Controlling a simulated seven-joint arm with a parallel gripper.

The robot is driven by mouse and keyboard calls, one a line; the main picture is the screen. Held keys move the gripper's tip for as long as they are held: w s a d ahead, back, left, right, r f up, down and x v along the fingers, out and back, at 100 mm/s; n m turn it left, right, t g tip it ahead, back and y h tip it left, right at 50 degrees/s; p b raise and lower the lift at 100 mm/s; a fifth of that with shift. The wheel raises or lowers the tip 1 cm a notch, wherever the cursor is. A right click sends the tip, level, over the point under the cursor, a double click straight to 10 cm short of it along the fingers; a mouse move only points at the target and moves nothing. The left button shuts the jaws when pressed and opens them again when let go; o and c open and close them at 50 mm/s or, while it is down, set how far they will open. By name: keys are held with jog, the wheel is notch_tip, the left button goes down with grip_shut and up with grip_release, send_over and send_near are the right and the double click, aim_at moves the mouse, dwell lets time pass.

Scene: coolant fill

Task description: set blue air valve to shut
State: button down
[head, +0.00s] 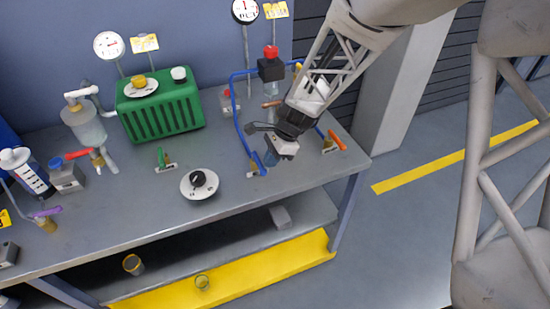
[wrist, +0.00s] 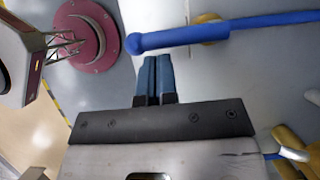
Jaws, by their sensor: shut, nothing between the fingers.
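The blue air valve's lever (head: 259,163) is on the bench top near its front edge, by a brass fitting (head: 253,171). In the wrist view the blue lever (wrist: 230,29) runs across the top, its rounded end at the left, over a brass part (wrist: 208,20). My gripper (head: 271,158) is just right of the lever in the head view. In the wrist view its two blue fingers (wrist: 154,60) are together and empty, pointing at the lever near its rounded end. A small gap shows there; I cannot tell whether they touch. The gripper partly hides the area behind it.
An orange-handled valve (head: 337,140) is right of my gripper. A blue pipe (head: 237,110) rises behind the lever. Bare bench lies in front of the dial.

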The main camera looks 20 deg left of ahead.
jog(key=shift+s+a+m, duration=0.1)
jog(key=shift+s+m, duration=0.25)
jog(key=shift+m, duration=0.25)
dwell(0.5)
jog(key=m, duration=0.1)
jog(key=s+a+m+t+y, duration=0.1)
jog(key=m, duration=0.1)
jog(key=shift+s+t, duration=0.3)
jog(key=m, duration=0.1)
jog(key=s+a+m+t, duration=0.1)
jog(key=m, duration=0.1)
jog(key=m+t, duration=0.1)
jog(key=shift+s+a+m+y, duration=0.3)
jog(key=shift+a, duration=0.1)
jog(key=shift+s+a+m+t, duration=0.2)
jog(key=shift+a+m+t, duration=0.4)
jog(key=shift+m, duration=0.65)
jog(key=shift+s+a+m+t, duration=0.2)
jog(key=shift+a+m+t, duration=0.4)
jog(key=shift+m, duration=0.65)
jog(key=shift+a, duration=0.35)
jog(key=shift+w+a, duration=0.1)
jog(key=shift+a, duration=0.8)
